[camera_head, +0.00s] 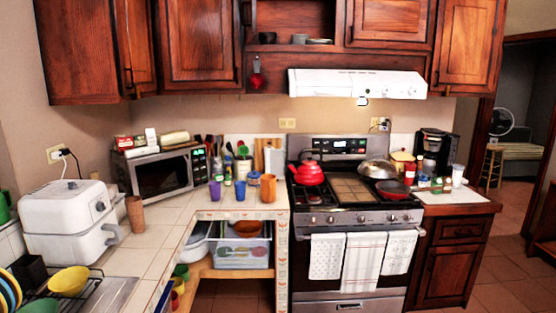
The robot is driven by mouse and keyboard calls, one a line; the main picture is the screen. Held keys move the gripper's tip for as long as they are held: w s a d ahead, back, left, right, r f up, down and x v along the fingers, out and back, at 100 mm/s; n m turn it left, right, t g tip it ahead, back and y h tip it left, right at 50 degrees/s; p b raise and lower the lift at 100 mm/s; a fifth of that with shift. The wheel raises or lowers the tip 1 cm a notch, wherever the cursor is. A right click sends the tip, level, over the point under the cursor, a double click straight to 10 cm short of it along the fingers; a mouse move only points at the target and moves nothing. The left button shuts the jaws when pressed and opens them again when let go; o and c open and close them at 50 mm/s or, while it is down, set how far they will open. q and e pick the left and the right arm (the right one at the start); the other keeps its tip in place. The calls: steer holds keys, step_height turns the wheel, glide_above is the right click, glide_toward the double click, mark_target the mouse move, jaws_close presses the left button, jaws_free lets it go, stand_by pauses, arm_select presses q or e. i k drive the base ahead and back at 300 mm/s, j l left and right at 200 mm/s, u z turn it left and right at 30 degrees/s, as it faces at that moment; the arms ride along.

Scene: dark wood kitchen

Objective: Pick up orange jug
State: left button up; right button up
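An orange jug (268,187) stands upright on the tiled counter, near the corner just left of the stove. A smaller blue cup with an orange-brown top (253,178) stands close to its left. A blue cup (240,190) and a purple cup (215,191) stand further left in the same row. Nothing hides the jug from the head camera. Neither of my grippers shows in this view.
The tiled counter (185,213) is L-shaped, with clear room left of the cups. A microwave (163,173), a white appliance (68,218) and a brown tumbler (135,214) stand on it. The stove (355,215) holds a red kettle (309,174). Open floor (490,285) lies at right.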

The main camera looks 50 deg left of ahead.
mark_target(269, 182)
steer(key=l+u, duration=0.15)
steer(key=u, duration=0.95)
steer(key=j+u, duration=0.15)
steer(key=u, duration=0.35)
steer(key=i+l, duration=0.1)
steer(key=i, duration=0.85)
